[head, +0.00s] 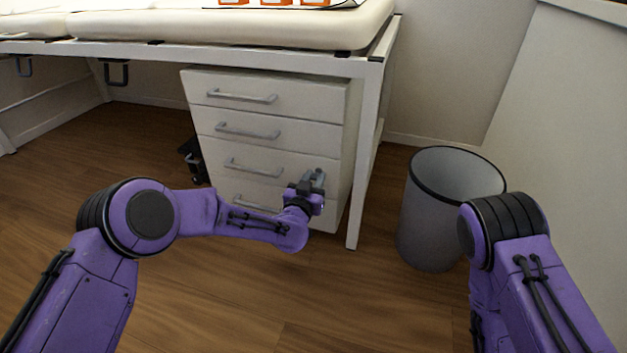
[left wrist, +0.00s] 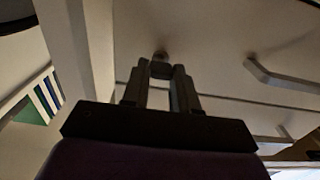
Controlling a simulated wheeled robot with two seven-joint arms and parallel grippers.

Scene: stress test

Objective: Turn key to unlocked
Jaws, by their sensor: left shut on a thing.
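My left gripper (head: 313,182) is at the right side of the white drawer cabinet (head: 265,121), in front of one of its lower drawers. In the left wrist view, the left gripper (left wrist: 160,76) is shut on a small dark key (left wrist: 161,69). A small round lock (left wrist: 160,55) shows just beyond the fingertips on the drawer front. The key's turn angle cannot be told, as the fingers cover much of it. In the head view, the gripper hides key and lock. My right gripper is out of view; only part of that arm shows.
The drawers have grey bar handles (head: 242,97); one handle (left wrist: 285,78) is to the right of the gripper in the left wrist view. A table leg (head: 364,160) stands just right of the cabinet. A grey bin (head: 428,217) stands further right. Wooden floor in front is clear.

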